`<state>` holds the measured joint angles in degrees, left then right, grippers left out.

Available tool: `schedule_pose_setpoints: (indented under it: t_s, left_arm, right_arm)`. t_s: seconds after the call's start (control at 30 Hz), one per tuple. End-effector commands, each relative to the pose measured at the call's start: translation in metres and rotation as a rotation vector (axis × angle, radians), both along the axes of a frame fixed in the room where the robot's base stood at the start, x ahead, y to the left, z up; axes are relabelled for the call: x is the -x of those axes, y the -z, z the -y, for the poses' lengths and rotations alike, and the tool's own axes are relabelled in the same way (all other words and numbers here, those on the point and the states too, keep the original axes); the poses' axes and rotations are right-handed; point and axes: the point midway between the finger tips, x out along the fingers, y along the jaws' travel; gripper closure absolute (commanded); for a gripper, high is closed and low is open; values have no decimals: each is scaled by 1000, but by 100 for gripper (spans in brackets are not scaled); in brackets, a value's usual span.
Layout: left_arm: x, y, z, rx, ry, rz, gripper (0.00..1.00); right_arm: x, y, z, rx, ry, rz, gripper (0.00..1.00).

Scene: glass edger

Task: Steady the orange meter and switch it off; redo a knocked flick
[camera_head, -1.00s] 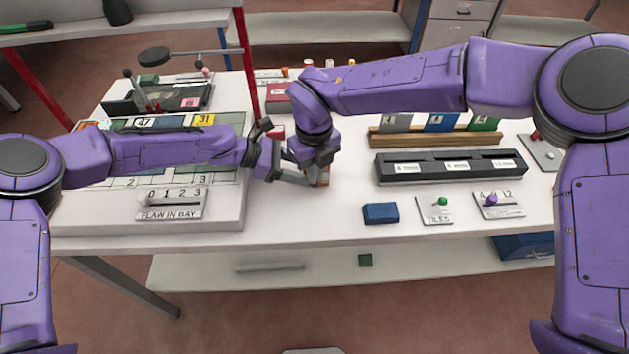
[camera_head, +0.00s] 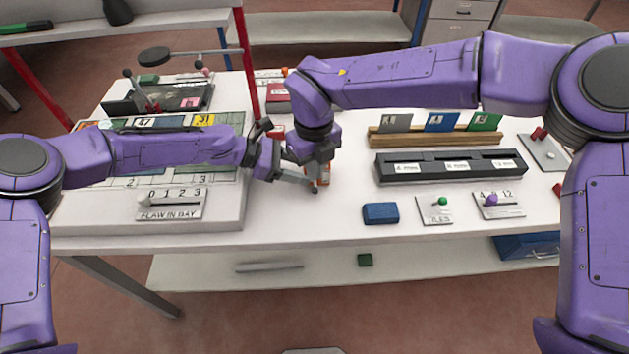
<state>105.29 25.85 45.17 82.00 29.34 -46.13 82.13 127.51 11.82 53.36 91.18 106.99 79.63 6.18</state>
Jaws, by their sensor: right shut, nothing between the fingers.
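The orange meter (camera_head: 325,173) stands on the white bench between my two grippers, and mostly only its right side shows. My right gripper (camera_head: 315,189) points down at the meter's near side, shut and empty. It hides much of the meter, and I cannot see a switch on it. My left gripper (camera_head: 304,179) reaches in from the left with its fingertips at the meter's left side. I cannot tell whether its fingers are closed on the meter or only beside it.
A blue block (camera_head: 380,213), a TILES switch plate (camera_head: 435,213) and a slider plate (camera_head: 498,206) lie to the right. A black slotted rack (camera_head: 450,166) stands behind them. The FLAW IN BAY panel (camera_head: 171,206) is at left. Bare bench lies in front of the meter.

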Motion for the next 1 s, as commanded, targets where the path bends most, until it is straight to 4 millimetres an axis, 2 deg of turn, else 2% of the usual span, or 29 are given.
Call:
schedule_pose_setpoints:
  t_s: [0.2, 0.47, 0.5, 0.57, 0.6, 0.87, 1.0]
  left_arm:
    - [0, -1, 0, 1, 0, 0, 63]
    - [0, -1, 0, 1, 0, 0, 63]
    - [0, -1, 0, 1, 0, 0, 40]
    - [0, -1, 0, 1, 0, 0, 20]
    - [0, -1, 0, 1, 0, 0, 16]
    - [0, -1, -1, 0, 0, 0, 16]
    - [-1, -9, -16, 0, -3, 3, 16]
  right_arm:
    - [3, -19, 0, 0, 1, 1, 100]
    - [3, -21, 0, -1, 0, 1, 100]
    - [3, -21, 0, -1, 0, 1, 100]
    - [3, -21, 0, -1, 0, 1, 100]
    - [3, -21, 0, -1, 0, 1, 100]
    - [3, -21, 0, -1, 0, 1, 100]
    - [3, -21, 0, -1, 0, 1, 100]
